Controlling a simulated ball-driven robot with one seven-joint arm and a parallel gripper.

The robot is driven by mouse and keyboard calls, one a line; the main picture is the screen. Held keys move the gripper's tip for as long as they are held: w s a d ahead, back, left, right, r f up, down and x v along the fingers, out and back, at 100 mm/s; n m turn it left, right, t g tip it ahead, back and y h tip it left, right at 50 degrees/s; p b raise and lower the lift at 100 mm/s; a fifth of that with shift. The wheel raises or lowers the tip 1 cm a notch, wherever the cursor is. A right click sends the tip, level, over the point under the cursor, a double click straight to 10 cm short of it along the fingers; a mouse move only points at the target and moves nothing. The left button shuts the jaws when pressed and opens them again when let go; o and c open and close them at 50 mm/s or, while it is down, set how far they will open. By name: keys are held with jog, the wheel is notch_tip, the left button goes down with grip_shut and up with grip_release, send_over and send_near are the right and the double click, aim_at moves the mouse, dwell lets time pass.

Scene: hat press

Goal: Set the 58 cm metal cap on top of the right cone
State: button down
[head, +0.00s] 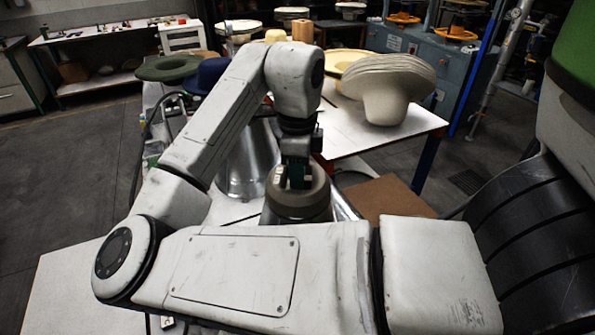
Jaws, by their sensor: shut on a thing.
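My gripper (294,181) points down in the middle of the head view, with its jaws shut on the top of a round, dull grey-brown metal cap (300,206). The cap looks about level. A shiny metal cone (250,165) stands just left of the cap, partly hidden by my arm. A shiny slanted metal surface (345,207) shows at the right, behind the cap, and may be part of the right cone. My forearm hides what is under the cap, so I cannot tell whether it touches a cone.
A white table (400,132) behind to the right bears a stack of cream felt hats (388,85). A green hat (168,68) and a blue hat (207,75) lie at the back left. A brown board (385,197) lies right of the cap. Blue machines (470,75) stand behind.

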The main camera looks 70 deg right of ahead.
jog(key=shift+f, duration=0.1)
dwell(0.6)
jog(key=c, duration=1)
grip_release()
jog(key=shift+f, duration=0.1)
jog(key=shift+o, duration=0.2)
jog(key=shift+r+p, duration=2.45)
jog(key=shift+r, duration=0.2)
jog(key=shift+r+p, duration=0.4)
jog(key=shift+r, duration=0.75)
